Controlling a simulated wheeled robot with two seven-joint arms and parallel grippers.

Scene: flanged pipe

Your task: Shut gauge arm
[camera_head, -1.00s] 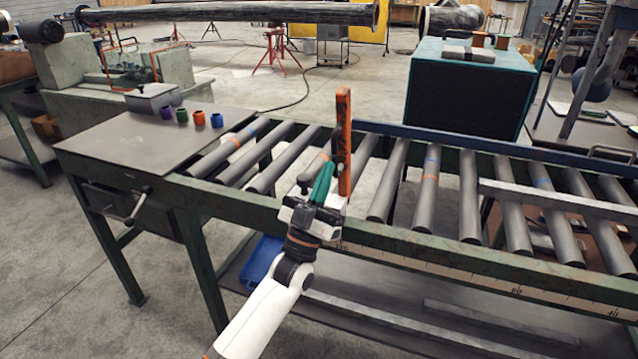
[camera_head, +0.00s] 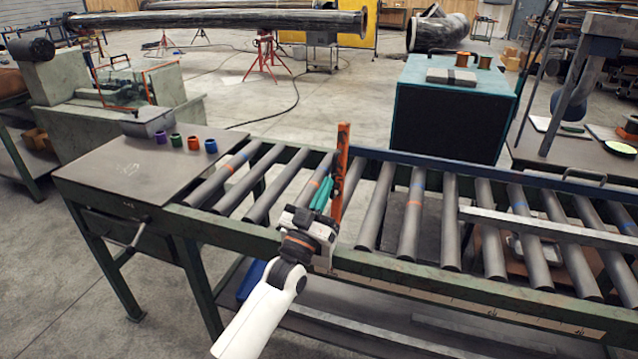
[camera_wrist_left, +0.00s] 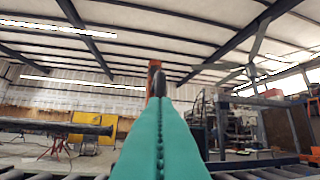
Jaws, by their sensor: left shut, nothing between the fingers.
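The gauge arm (camera_head: 341,170) is an orange upright bar at the near side of the roller table. It stands steeply, leaning only slightly. My left gripper (camera_head: 325,188) has green fingers and is shut and empty. It is just left of the gauge arm's lower half in the head view; I cannot tell whether they touch. In the left wrist view the green fingers (camera_wrist_left: 159,135) are pressed together along a seam. The orange top of the gauge arm (camera_wrist_left: 154,64) shows just beyond their tips. The gauge arm's foot is partly hidden by my gripper. My right gripper is not in view.
Grey rollers (camera_head: 409,215) run along the green-framed table, with a blue rail (camera_head: 470,162) behind. Several coloured rings (camera_head: 193,143) stand on the plate at left. A metal bar (camera_head: 540,222) lies across the rollers at right. The space above the rollers left of my gripper is clear.

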